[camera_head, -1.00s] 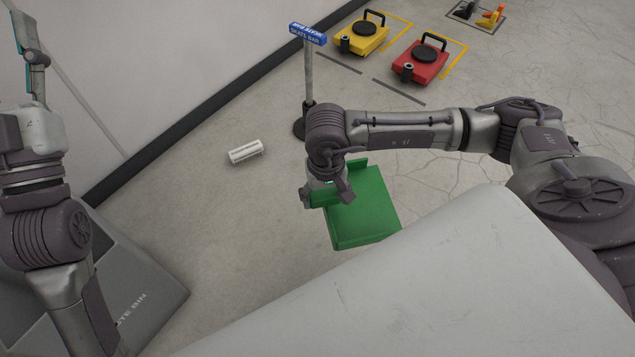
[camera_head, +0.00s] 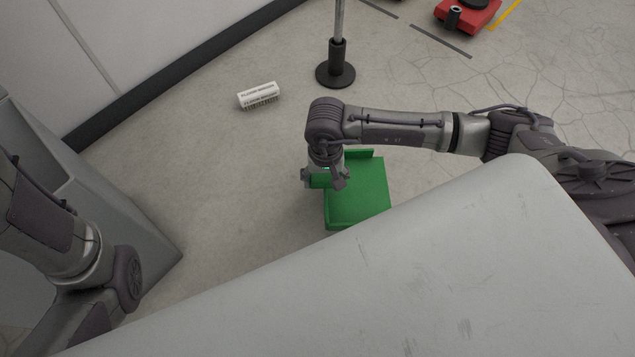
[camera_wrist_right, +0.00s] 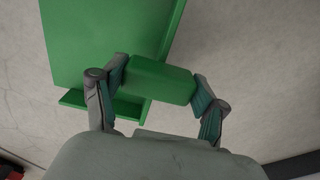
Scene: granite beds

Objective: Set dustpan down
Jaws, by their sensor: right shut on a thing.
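The green dustpan (camera_head: 362,200) is at the middle of the head view, its flat pan to the right of my right gripper (camera_head: 325,179). In the right wrist view, the fingers of that gripper (camera_wrist_right: 157,82) are closed on both sides of the block-shaped green handle (camera_wrist_right: 160,78), and the pan (camera_wrist_right: 105,35) spreads out beyond it. The dustpan looks roughly level over the grey floor. I cannot tell whether its underside touches the floor. Part of the pan's near edge lies close to my pale body panel in the picture. My left arm shows at the left, but its gripper is out of view.
A grey bin (camera_head: 110,200) is at left. A red machine (camera_head: 468,14) is top right. Floor left of the dustpan is clear.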

